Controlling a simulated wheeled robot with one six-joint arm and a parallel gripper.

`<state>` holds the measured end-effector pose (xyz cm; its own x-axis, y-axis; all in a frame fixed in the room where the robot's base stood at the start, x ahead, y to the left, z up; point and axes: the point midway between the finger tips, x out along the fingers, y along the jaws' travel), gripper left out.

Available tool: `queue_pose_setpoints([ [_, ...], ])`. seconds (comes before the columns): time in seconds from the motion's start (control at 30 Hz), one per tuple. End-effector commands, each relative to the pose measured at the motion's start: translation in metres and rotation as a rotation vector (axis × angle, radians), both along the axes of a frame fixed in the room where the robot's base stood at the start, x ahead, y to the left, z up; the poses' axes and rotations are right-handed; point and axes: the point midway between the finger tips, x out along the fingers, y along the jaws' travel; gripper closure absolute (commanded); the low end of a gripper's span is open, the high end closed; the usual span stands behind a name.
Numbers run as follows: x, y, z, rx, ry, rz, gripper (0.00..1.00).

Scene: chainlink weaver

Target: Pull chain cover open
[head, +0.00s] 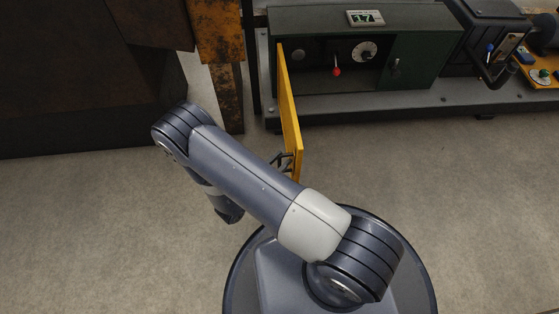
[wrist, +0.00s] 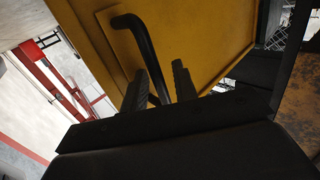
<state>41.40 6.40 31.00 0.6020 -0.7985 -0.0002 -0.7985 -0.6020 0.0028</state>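The yellow chain cover (head: 291,115) is swung out from the dark green cabinet (head: 425,62), hinged at the opening's left side, standing roughly square to the front. Its yellow panel (wrist: 205,40) fills the upper middle of the wrist view. The cover's black bar handle (wrist: 135,24) shows there. My gripper (wrist: 163,80) is at the handle, with the handle's bar running down between its two dark fingers. A gap shows between the bar and the right finger, so the fingers look open around it. In the head view my gripper (head: 284,161) is small and partly hidden by my arm.
Inside the cabinet are a red-knobbed lever (head: 337,71) and a round dial (head: 364,51). A rusty machine (head: 218,30) stands to the left. A black unit with a screen (head: 505,45) is at right. The concrete floor (head: 480,200) is clear at right.

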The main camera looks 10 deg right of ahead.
Motion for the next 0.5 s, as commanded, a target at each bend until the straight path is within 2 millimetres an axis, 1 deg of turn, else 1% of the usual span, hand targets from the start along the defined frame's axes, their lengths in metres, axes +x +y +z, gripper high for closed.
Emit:
queue_pose_setpoints([
  [0.17, -0.007, 0.011, 0.001, 0.001, -0.001, 0.004, 0.72],
  [0.27, -0.016, 0.023, 0.002, 0.001, -0.001, 0.005, 0.72],
  [0.5, -0.042, 0.057, 0.002, 0.001, -0.002, 0.005, 0.72],
])
